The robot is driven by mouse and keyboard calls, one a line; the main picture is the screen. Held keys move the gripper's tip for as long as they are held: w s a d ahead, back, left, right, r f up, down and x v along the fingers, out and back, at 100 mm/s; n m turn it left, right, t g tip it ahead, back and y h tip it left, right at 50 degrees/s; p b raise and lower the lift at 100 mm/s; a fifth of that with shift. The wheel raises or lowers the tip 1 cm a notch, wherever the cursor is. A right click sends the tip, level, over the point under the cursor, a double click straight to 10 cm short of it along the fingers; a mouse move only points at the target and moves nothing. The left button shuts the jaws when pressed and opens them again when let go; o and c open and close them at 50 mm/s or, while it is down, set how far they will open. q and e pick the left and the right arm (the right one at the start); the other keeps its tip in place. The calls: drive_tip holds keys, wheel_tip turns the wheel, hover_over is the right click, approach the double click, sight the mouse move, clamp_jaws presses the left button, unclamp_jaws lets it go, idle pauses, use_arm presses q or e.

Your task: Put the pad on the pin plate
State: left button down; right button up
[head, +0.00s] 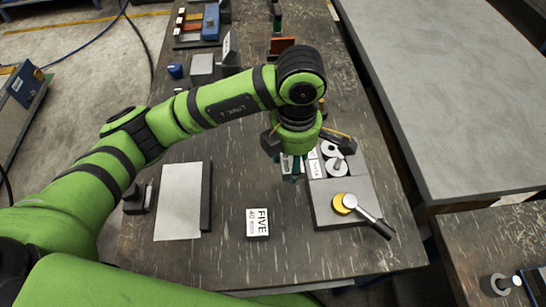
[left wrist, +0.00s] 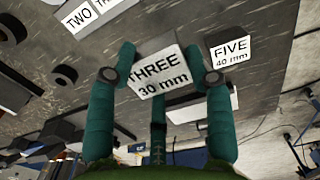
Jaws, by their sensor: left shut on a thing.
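My left gripper (head: 290,168) points down over the dark table, just left of a grey plate (head: 362,192). Its teal fingers are shut on a pad labelled THREE 30 mm, seen between the fingertips in the left wrist view (left wrist: 155,72). In the head view the gripper mostly hides this pad. I cannot make out separate pins. My right gripper is out of view.
A block labelled FIVE 40 mm (head: 258,222) lies left of the plate. A light flat panel (head: 180,200) lies farther left. Bins and boxes (head: 210,22) stand at the back. A large grey table (head: 440,90) is at the right. The front table edge is mostly clear.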

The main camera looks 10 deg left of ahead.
use_arm(q)
drive_tip(key=shift+s+d+r, duration=0.2)
drive_tip(key=shift+d+r, duration=0.2)
drive_tip(key=shift+d, duration=0.1)
drive_tip(key=shift+w+a+m, duration=0.15)
drive_tip(key=shift+a+m, duration=0.4)
drive_tip(key=shift+m, duration=0.15)
drive_tip(key=a+r+m, duration=0.2)
drive_tip(key=a+m, duration=1.3)
drive_tip(key=m, duration=0.5)
drive_tip(key=shift+s+a, duration=0.15)
drive_tip(key=shift+s, duration=0.1)
